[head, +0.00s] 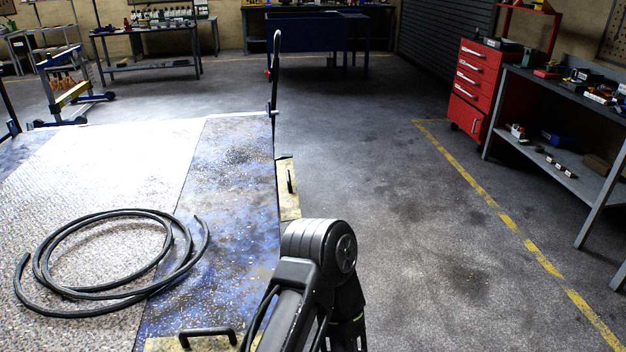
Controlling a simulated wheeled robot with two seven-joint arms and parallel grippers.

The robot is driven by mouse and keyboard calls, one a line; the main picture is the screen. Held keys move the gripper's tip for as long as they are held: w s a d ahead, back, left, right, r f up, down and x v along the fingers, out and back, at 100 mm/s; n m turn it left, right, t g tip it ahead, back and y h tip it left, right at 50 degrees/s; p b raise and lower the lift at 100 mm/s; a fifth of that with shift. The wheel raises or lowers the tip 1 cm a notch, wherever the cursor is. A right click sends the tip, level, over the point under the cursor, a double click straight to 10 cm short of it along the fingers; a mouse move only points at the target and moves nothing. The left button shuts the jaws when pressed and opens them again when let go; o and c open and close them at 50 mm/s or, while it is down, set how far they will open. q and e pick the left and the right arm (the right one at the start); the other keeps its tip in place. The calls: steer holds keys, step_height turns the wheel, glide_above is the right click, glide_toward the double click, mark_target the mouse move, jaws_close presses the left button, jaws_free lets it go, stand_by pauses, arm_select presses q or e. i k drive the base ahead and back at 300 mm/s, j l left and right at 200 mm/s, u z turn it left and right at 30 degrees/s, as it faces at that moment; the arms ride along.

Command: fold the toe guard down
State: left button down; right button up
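A lift platform with a metal tread plate (95,165) and a scuffed blue border (235,190) fills the left side. A pale yellow plate with a dark upright handle (288,190) sits along its right edge. Another yellowish plate with a black handle (207,336) shows at the bottom edge, partly cut off. I cannot tell which of these, if any, is the toe guard. One of my arms rises at the bottom centre and hides part of the platform's right edge. No gripper fingers show in this view.
A coiled black hose (105,255) lies on the platform. A thin dark post with a curved top (275,70) stands at its far right corner. The floor (390,200) to the right is clear up to a red drawer cabinet (475,88) and a workbench (560,110).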

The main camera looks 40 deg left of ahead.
mark_target(290, 206)
steer(key=i+l+u, duration=0.3)
steer(key=i, duration=0.2)
steer(key=i+l+u, duration=0.15)
steer(key=i+u, duration=0.2)
steer(key=i, duration=0.1)
